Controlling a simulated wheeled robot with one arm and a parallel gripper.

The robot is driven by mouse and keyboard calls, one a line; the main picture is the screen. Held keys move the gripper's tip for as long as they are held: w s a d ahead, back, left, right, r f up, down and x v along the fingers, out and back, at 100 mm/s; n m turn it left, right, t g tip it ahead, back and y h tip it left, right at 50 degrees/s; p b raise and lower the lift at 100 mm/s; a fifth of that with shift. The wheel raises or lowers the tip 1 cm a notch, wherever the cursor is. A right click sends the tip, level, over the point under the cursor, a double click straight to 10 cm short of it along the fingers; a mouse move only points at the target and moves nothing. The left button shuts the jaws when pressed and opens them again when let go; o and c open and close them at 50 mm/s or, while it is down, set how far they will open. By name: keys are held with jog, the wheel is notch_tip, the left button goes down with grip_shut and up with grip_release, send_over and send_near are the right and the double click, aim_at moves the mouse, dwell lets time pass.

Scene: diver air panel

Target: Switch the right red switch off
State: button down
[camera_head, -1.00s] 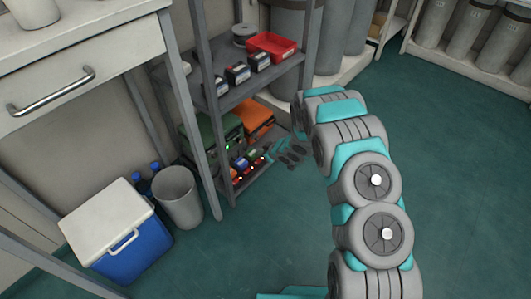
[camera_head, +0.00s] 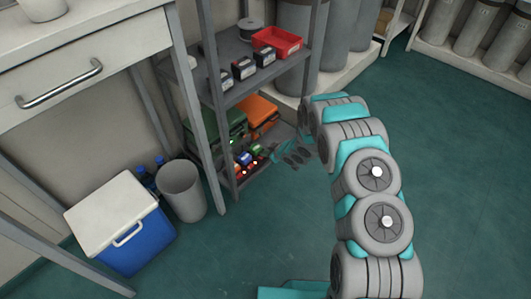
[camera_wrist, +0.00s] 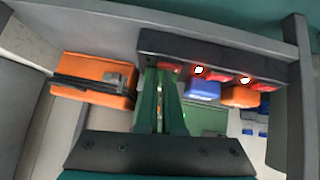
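A dark switch strip (camera_wrist: 215,58) with red switches and two glowing lamps spans the top of the wrist view. One red switch (camera_wrist: 168,66) is at its left, another (camera_wrist: 218,75) near the middle and another (camera_wrist: 264,87) at the right. The wrist view appears turned round against the head view. My gripper (camera_wrist: 160,72) has its two green fingers close together, tips beside the leftmost switch there; contact cannot be told. They hold nothing visible. In the head view my gripper (camera_head: 284,152) is at the low shelf, with the strip (camera_head: 244,176) small beside it.
An orange case (camera_head: 262,112) and a green case (camera_head: 232,128) lie on the lower shelf. The upper shelf (camera_head: 235,92) above them holds dark boxes and a red tray (camera_head: 277,41). A bin (camera_head: 183,190) and a blue cooler (camera_head: 140,240) stand left. Floor to the right is clear.

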jog(key=shift+d+f+p, duration=0.2)
jog(key=shift+d+p, duration=0.05)
jog(key=shift+p, duration=0.35)
jog(key=shift+f, duration=0.3)
jog(key=shift+s+f, duration=0.1)
jog(key=shift+f, duration=0.05)
jog(key=shift+s+a+f+b, duration=0.2)
jog(key=shift+s+a+b, duration=0.25)
jog(key=shift+s+b, duration=0.2)
jog(key=shift+s+a, duration=0.1)
jog(key=shift+s, duration=0.15)
jog(key=r, duration=0.1)
jog(key=r+p, duration=0.1)
jog(key=r, duration=0.1)
jog(key=r+p, duration=0.1)
jog(key=r, duration=0.1)
jog(key=shift+w, duration=0.35)
jog(key=w+v, duration=0.1)
jog(key=v, duration=0.9)
jog(key=shift+w+d+r, duration=0.35)
jog(key=shift+d+r, duration=0.05)
